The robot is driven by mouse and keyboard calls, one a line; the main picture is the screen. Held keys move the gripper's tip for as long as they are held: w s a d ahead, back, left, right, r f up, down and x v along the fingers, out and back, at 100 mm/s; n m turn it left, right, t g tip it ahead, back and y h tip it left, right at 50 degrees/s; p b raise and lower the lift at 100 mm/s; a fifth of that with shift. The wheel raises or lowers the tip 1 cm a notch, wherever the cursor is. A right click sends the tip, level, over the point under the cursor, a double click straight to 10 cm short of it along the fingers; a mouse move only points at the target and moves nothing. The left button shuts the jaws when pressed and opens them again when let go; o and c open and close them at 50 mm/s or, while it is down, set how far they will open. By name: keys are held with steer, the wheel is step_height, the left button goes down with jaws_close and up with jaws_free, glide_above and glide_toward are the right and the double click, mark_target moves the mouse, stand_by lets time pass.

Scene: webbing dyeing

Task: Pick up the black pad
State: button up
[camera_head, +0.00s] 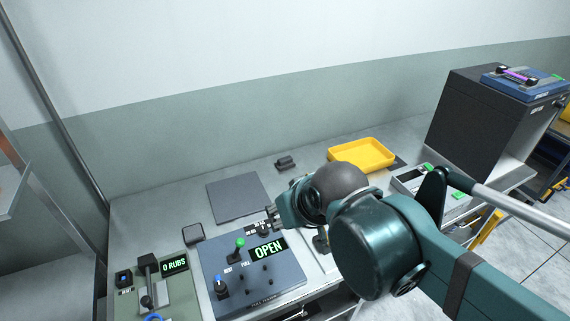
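A small dark, rounded-square pad (193,233) lies flat on the grey bench, left of centre, just behind the control boxes. It is the likeliest black pad. A larger dark grey flat square (237,197) lies behind it and to the right. A small black block-like object (285,162) sits farther back. My gripper (271,220) is right of the small pad, above the back edge of the blue panel, and apart from the pad. My arm covers part of it, and its fingers are too small to tell open from shut.
The blue panel (228,281) reads OPEN and has a green-topped lever. A green box (186,290) with a lever and a "0 RUBS" display stands left of it. A yellow tray (362,153) and a tall black cabinet (466,120) stand right. Bench space behind the small pad is clear.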

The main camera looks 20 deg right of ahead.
steer(key=o, duration=0.5)
steer(key=shift+c, duration=0.2)
steer(key=w+d+r+n+g+p, duration=0.1)
steer(key=w+d+r+n, duration=0.15)
steer(key=w, duration=0.45)
steer(key=w+d+r+n+g, duration=0.1)
steer(key=w+r+n, duration=0.2)
steer(key=w, duration=0.4)
steer(key=n+g+p, duration=0.3)
steer(key=n+g, duration=0.2)
steer(key=n, duration=0.8)
glide_above(285, 158)
steer(key=f, duration=2.3)
steer(key=shift+s+a+f, duration=0.15)
steer(key=shift+a+f, duration=0.05)
steer(key=shift+a, duration=0.05)
steer(key=shift+d+f+n, duration=0.15)
steer(key=shift+f+n, duration=0.1)
steer(key=shift+f, duration=0.05)
